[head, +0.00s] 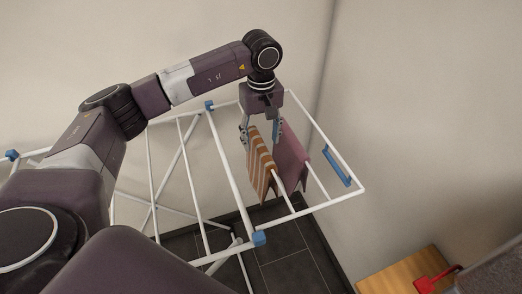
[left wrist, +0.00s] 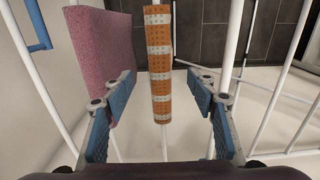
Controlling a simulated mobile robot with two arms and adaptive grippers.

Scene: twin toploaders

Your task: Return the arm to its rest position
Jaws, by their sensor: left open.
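My left arm reaches in from the left over a white drying rack (head: 226,166). My left gripper (head: 260,134) points down above the rack's right part. An orange and white striped cloth (head: 260,165) hangs over a rack bar, and a pink cloth (head: 292,157) hangs just right of it. In the left wrist view my left gripper (left wrist: 160,95) is open, with its blue-padded fingers apart. The striped cloth (left wrist: 159,62) shows between them, and the pink cloth (left wrist: 103,50) is beside the left finger. I cannot tell whether that finger touches the pink cloth. My right gripper is not in view.
The rack has blue corner joints and a blue clip piece (head: 336,166) at its right end. Beige walls stand close behind and to the right. A wooden surface (head: 405,275) with a red object (head: 434,280) is at the lower right. Dark floor tiles (head: 295,272) lie below.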

